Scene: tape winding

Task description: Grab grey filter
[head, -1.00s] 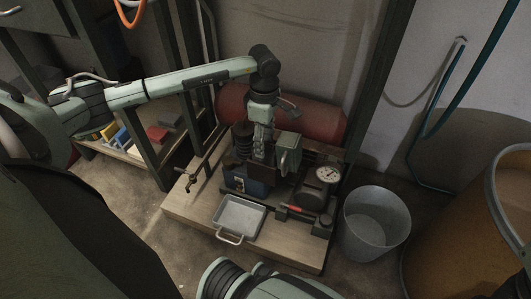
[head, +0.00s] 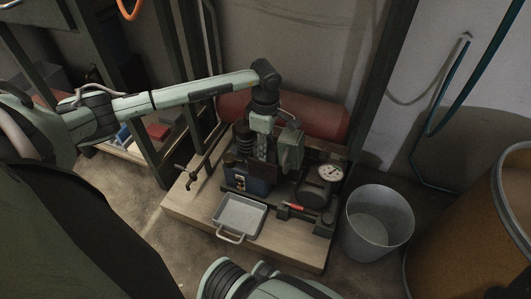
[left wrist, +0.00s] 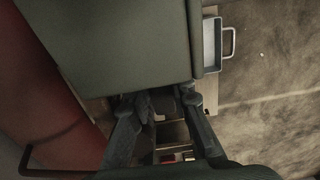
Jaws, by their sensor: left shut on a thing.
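My left gripper (head: 263,155) points down into the machine on the wooden board. Its fingers also show in the left wrist view (left wrist: 162,125), closed on a dark grey piece (left wrist: 149,106) that is probably the grey filter. Fingers and machine parts hide most of this piece, so I cannot make out its full shape. A grey-green box (head: 291,151) is close to the right of the gripper; a large grey-green surface (left wrist: 120,40) fills the upper part of the wrist view. My right gripper is not in view.
The wooden board (head: 188,213) carries a metal tray (head: 239,216), a dial gauge (head: 332,172), a blue block (head: 253,183) and a black coil (head: 244,138). A red cylinder (head: 325,117) lies behind. A grey bucket (head: 380,222) and a brown drum (head: 465,225) stand right.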

